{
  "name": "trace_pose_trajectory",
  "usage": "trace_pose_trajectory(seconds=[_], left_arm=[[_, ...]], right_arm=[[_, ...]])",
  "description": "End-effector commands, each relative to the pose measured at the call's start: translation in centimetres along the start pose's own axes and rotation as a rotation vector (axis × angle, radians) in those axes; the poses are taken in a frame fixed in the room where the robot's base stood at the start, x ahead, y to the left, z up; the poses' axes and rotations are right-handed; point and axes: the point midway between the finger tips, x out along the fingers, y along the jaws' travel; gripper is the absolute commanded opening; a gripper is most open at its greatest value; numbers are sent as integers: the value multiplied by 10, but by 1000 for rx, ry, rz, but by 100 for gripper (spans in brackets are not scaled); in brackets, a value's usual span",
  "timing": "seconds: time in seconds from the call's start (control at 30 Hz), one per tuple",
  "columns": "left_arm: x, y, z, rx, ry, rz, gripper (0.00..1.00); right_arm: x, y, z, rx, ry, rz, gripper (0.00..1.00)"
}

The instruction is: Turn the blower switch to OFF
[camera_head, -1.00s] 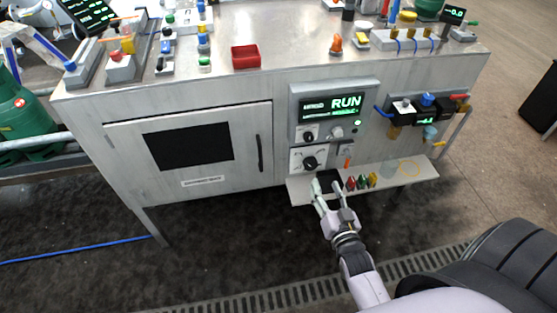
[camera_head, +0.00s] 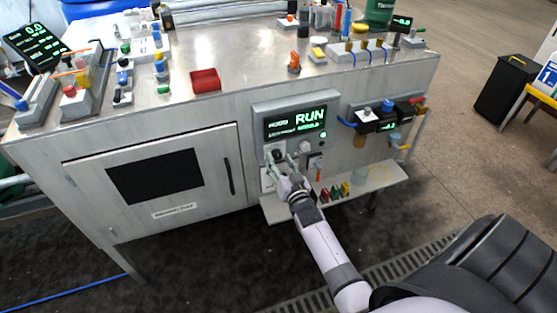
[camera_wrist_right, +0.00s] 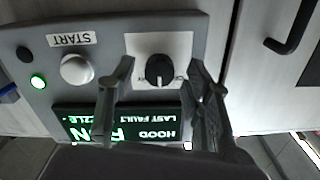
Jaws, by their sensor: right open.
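A black rotary knob on a white plate (camera_wrist_right: 160,70) sits on the grey hood panel (camera_wrist_right: 225,30), beside the white START button (camera_wrist_right: 78,69). I take it as the blower switch, but its position labels are too small to read. The panel's display (camera_head: 295,122) reads RUN. My right gripper (camera_head: 281,164) is open and empty in front of the panel, close to the knob (camera_head: 278,154). In the right wrist view its two fingers (camera_wrist_right: 160,82) appear on either side of the knob; contact is not visible. My left gripper is not in view.
A narrow shelf (camera_head: 372,181) with several small coloured items juts out below the panel. A cabinet door with a black handle (camera_head: 228,176) is at left. A valve block (camera_head: 385,118) is at right. A red tray (camera_head: 205,79) sits on the bench top.

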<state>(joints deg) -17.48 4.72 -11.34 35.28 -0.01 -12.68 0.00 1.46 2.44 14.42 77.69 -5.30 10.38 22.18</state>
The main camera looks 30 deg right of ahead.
Motion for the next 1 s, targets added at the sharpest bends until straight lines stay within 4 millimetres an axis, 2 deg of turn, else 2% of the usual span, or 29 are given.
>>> trace_pose_trajectory(seconds=[0.13,0.43,1.0], left_arm=[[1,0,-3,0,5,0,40],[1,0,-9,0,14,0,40],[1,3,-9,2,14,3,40]], right_arm=[[11,0,0,0,-1,0,46],[13,0,0,0,0,0,46],[13,0,0,0,0,0,8]])
